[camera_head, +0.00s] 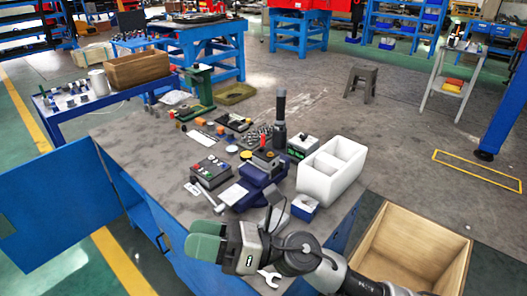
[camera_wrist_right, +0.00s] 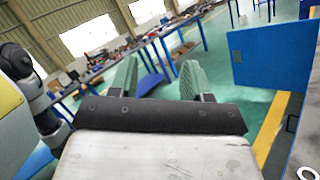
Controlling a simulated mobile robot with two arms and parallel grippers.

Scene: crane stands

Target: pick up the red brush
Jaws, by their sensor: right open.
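I cannot clearly make out a red brush. A small red upright item (camera_head: 263,141) stands among the tools near the middle of the workbench (camera_head: 135,140); it is too small to tell whether it is the brush. My right gripper (camera_head: 205,241) has green fingers and is over the near edge of the workbench, nearer to me than the tools. In the right wrist view its two fingers (camera_wrist_right: 158,80) are apart with nothing between them. My left gripper does not show.
A control box (camera_head: 211,171), a dark blue vise-like block (camera_head: 262,180) and a white divided bin (camera_head: 332,170) crowd the bench's right side. An open wooden crate (camera_head: 462,245) is at the lower right. A blue cabinet door (camera_head: 65,205) stands open at left. The bench's left part is bare.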

